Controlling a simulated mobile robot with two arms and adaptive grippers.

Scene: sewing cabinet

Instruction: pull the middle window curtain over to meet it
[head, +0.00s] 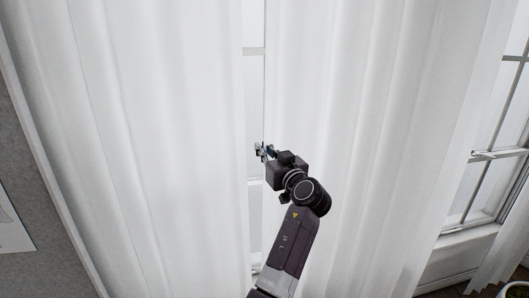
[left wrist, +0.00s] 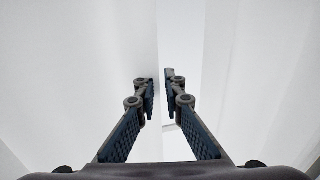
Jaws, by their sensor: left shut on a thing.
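Two long white curtain panels hang side by side in the head view. The left panel (head: 130,150) and the right panel (head: 365,110) are apart, with a narrow upright strip of window (head: 253,100) showing between them. My left gripper (head: 264,150) is at the gap, at the inner edge of the right panel, and is shut on that curtain. In the left wrist view its two fingers (left wrist: 159,85) are close together with a thin pale edge between them; the exact grip on the cloth is hard to make out. My right gripper is out of view.
Another window (head: 490,160) with dark bars and a latch shows at the right, past the right panel. A grey wall (head: 30,200) with a pale sheet is at the far left. A plant pot's rim (head: 515,290) shows at the lower right corner.

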